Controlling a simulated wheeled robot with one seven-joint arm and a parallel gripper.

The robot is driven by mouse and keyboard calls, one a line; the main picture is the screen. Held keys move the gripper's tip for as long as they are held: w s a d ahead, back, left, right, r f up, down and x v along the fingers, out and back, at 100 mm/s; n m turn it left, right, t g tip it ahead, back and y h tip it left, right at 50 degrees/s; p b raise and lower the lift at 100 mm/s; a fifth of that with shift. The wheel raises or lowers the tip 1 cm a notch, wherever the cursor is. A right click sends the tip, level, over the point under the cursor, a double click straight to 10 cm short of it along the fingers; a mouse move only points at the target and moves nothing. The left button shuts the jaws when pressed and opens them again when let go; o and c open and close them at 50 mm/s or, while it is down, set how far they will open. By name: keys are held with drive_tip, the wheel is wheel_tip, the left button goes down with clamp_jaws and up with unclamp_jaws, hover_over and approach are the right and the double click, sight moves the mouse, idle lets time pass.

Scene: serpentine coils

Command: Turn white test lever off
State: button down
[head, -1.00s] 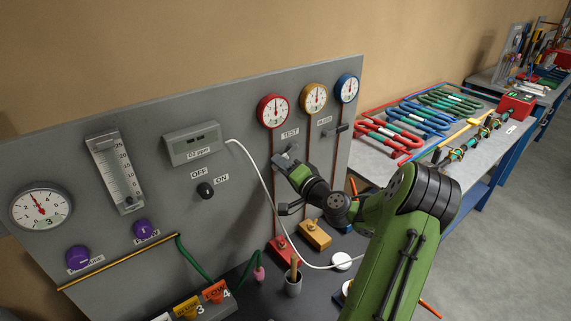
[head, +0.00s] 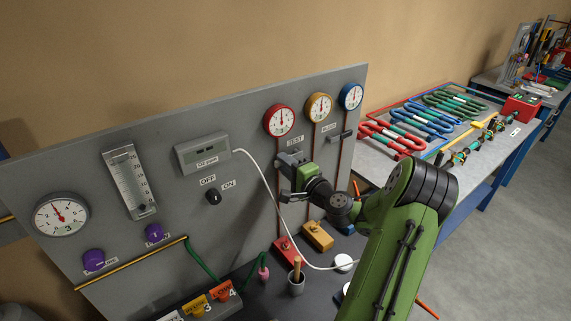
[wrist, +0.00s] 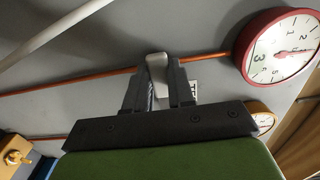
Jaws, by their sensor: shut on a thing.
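The white test lever (wrist: 157,66) shows in the wrist view as a pale handle on the grey panel, beside the orange-red tube. My gripper (wrist: 159,80) has its two dark fingers on either side of the lever, shut on it. In the head view my gripper (head: 290,172) is at the panel just below the TEST label (head: 294,142), under the red gauge (head: 279,121). The lever is mostly hidden behind the gripper there. The TEST label is partly covered by a finger in the wrist view.
A second dark lever (head: 341,136) sits to the right under the yellow gauge (head: 318,108). A white hose (head: 268,187) curves from the O2 meter (head: 203,152) past the gripper's left. Red (head: 285,250) and yellow (head: 317,236) blocks stand on the bench below.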

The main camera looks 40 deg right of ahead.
drive_tip(key=c, duration=1)
unclamp_jaws()
drive_tip(key=shift+o, duration=0.2)
drive_tip(key=s+a+b, duration=0.1)
drive_tip(key=s+b, duration=0.2)
drive_tip(key=s, duration=1.2)
drive_tip(key=shift+s+a+b, duration=0.3)
drive_tip(key=shift+s+a, duration=0.05)
drive_tip(key=shift+a, duration=0.05)
